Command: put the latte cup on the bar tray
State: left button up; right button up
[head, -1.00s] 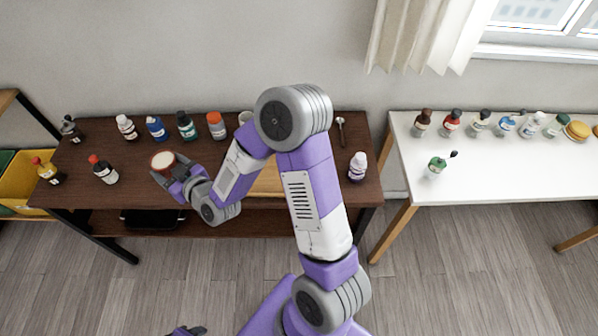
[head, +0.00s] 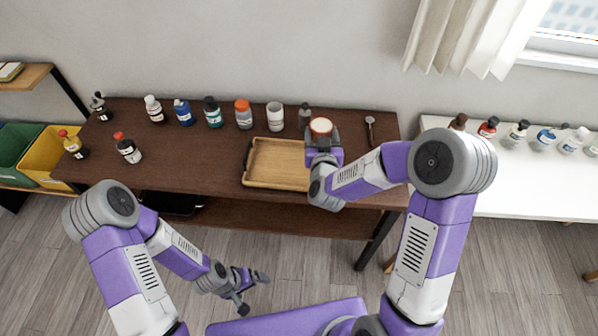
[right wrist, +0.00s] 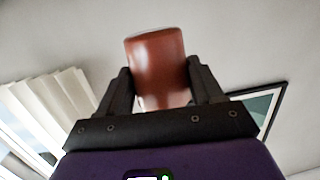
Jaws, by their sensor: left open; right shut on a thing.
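The latte cup (head: 321,126) is reddish brown with a pale top, and looks upright. My right gripper (head: 322,138) is shut on it near the tray's right end. In the right wrist view the cup (right wrist: 157,68) sits between the two dark fingers (right wrist: 160,88). The wooden bar tray (head: 275,165) lies empty in its visible part on the dark table; my right arm hides its right end. I cannot tell whether the cup is over the tray or just beyond it. My left gripper (head: 253,290) is open and empty, in front of the table and low.
Several bottles line the back of the dark table (head: 215,172), including a white-grey one (head: 275,116) behind the tray and a small dark one (head: 305,116) near the cup. A spoon (head: 370,130) lies to the right. The table left of the tray is mostly clear.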

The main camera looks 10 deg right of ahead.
jog(key=f+m+h+b, duration=0.1)
jog(key=f+b, duration=0.1)
jog(key=a+f+m+g+h+b, duration=0.1)
jog(key=b, duration=0.1)
jog(key=f+m+h+b, duration=0.1)
jog(key=f+h+b, duration=0.1)
jog(key=shift+w+a+f, duration=0.25)
jog(key=shift+f, duration=0.1)
pick_arm(q)
notch_tip(320, 180, down, 13)
jog(key=b, duration=0.5)
pick_arm(e)
jog(key=shift+m+g+h, duration=0.4)
jog(key=shift+h, duration=0.2)
jog(key=f, duration=1)
jog(key=shift+s+a+f, duration=0.15)
jog(key=shift+s+f, duration=0.05)
jog(key=shift+f, duration=0.05)
pick_arm(q)
jog(key=shift+f, duration=0.1)
pick_arm(e)
jog(key=shift+f, duration=0.1)
jog(key=o, duration=0.9)
jog(key=shift+f, duration=0.15)
jog(key=o, duration=0.4)
jog(key=shift+o, duration=0.2)
